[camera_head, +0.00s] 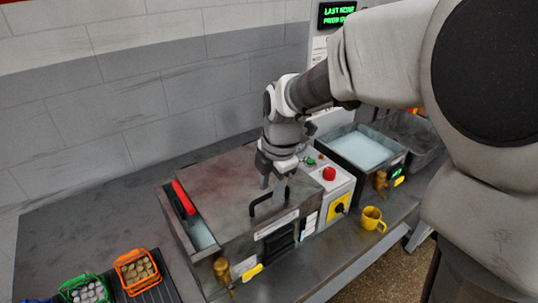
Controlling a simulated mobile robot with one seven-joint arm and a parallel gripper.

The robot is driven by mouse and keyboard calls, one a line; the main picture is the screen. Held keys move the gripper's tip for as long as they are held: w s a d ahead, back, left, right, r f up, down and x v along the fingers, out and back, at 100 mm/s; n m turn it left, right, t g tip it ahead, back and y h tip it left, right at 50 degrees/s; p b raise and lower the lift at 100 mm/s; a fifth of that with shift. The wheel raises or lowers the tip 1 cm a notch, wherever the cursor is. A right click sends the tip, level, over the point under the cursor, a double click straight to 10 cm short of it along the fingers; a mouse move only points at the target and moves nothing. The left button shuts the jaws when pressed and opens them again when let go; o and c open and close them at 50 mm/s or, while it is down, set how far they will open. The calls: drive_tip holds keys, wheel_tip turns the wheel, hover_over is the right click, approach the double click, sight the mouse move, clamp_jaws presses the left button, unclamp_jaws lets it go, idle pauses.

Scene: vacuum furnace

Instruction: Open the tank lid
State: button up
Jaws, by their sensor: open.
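The tank (208,262) is a metal box on the bench in the middle of the view. Its brown-grey metal lid (215,175) covers most of the top. A strip of pale blue liquid (200,234) shows at the left side. A black bar handle (262,208) stands on the lid near its front right corner. My gripper (272,183) points down, open, right at this handle. The fingers partly overlap the handle's right end, and I cannot tell whether they touch it. A second tank (362,150) at the right is uncovered and holds pale liquid.
A red handle (183,198) is at the tank's left edge. A control panel (333,185) with a red button (329,174) adjoins on the right. A yellow mug (372,219) stands at the front. Orange (136,268) and green (84,289) baskets sit at lower left. A wall is behind.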

clamp_jaws()
idle(1.4)
